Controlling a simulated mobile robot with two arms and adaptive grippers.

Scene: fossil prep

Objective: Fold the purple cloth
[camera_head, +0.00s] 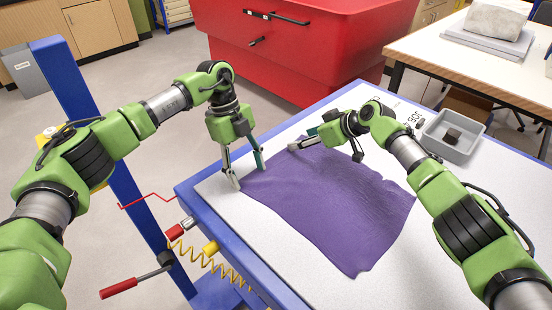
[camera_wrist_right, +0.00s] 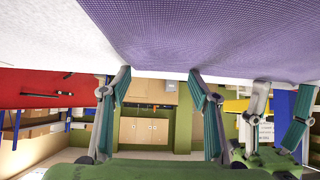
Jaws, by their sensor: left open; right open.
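The purple cloth (camera_head: 335,210) lies spread out on the white tabletop, with slightly uneven edges and a small notch on its right side. It fills the upper part of the right wrist view (camera_wrist_right: 200,35). My left gripper (camera_head: 250,178) is open, pointing down at the cloth's left corner, its fingers apart around the edge there. My right gripper (camera_head: 325,152) is open at the cloth's far edge, low over the table; its two fingers are apart in the right wrist view (camera_wrist_right: 158,75). I cannot tell whether the fingertips touch the cloth.
The table (camera_head: 225,205) has a blue frame. A grey tray (camera_head: 453,151) holding a dark block (camera_head: 452,136) stands at the right. A red bin (camera_head: 300,60) stands behind the table. A second table (camera_head: 465,70) bears a pale slab.

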